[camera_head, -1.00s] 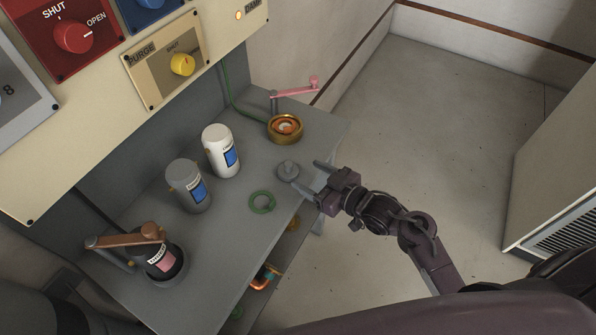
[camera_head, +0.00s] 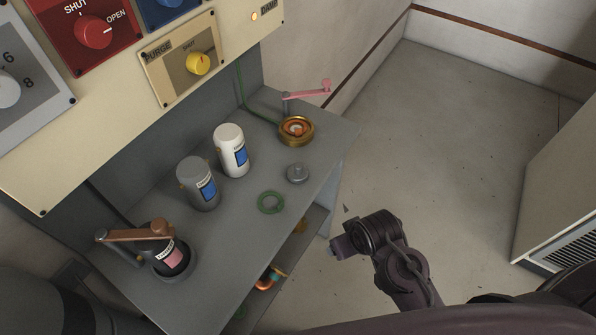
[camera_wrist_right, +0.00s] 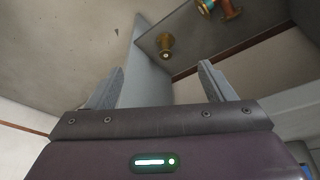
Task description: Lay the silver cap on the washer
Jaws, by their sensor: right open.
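The silver cap (camera_head: 298,173), a small round grey piece with a knob on top, stands on the grey bench near its right front edge. A flat green ring (camera_head: 271,203), which looks like the washer, lies on the bench to its lower left, apart from it, with nothing on it. My right gripper (camera_wrist_right: 162,70) is open and empty in the wrist view. In the head view it is off the bench's front edge, lower than and to the right of the cap, with its fingers mostly hidden. My left gripper is not in view.
A white canister (camera_head: 231,151) and a grey canister (camera_head: 198,184) stand behind the washer. A brass ring fitting (camera_head: 296,131) with a pink lever (camera_head: 307,91) is at the bench's far end. A dark canister (camera_head: 172,258) sits near left. Fittings (camera_head: 268,278) lie on the lower shelf.

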